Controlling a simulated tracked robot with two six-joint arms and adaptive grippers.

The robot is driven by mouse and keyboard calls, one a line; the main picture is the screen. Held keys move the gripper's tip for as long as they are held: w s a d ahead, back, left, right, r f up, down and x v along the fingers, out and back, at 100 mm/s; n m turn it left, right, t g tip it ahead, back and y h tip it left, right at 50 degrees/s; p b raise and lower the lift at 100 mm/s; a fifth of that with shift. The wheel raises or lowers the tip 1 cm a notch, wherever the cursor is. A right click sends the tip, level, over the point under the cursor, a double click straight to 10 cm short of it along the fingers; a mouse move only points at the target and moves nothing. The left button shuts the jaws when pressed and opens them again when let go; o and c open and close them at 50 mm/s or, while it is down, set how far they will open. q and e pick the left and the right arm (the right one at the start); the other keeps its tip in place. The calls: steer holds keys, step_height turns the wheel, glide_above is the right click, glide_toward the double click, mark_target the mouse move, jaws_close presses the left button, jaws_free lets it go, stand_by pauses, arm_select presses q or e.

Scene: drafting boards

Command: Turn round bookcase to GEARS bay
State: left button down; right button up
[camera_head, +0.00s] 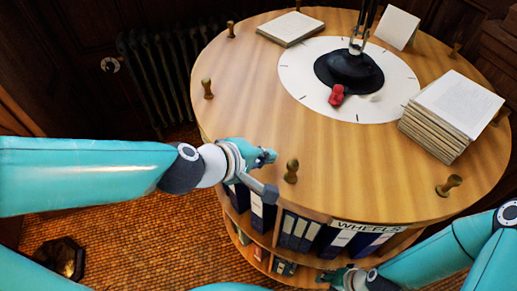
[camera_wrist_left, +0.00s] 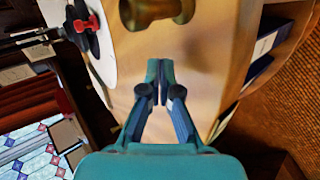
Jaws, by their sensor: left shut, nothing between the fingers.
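The round bookcase (camera_head: 240,110) has a wooden top with brass pegs around its rim and binders on shelves below. The label WHEELS (camera_head: 366,228) shows on the side facing me; no GEARS label is readable. My left gripper (camera_head: 271,156) is shut and empty over the near left rim, just left of a brass peg (camera_head: 291,171). In the left wrist view the shut fingers (camera_wrist_left: 158,82) point at a brass peg (camera_wrist_left: 152,10), apart from it. My right gripper (camera_head: 328,277) is low at the bottom, by the lower shelves; its fingers are too small to judge.
On the top are a white dial (camera_head: 300,87) with a black hub and red piece (camera_head: 337,95), a book stack (camera_head: 450,112), a flat book (camera_head: 290,28) and a white card (camera_head: 397,27). A radiator (camera_head: 165,80) stands behind left. A dark object (camera_head: 60,257) is on the floor.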

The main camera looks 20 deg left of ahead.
mark_target(281, 175)
arm_select(q)
steer(key=shift+s+d, duration=0.3)
steer(key=shift+d, duration=0.65)
steer(key=shift+s+d, duration=0.25)
steer(key=shift+d, duration=0.65)
steer(key=shift+d+p, duration=0.1)
steer(key=shift+p, duration=0.2)
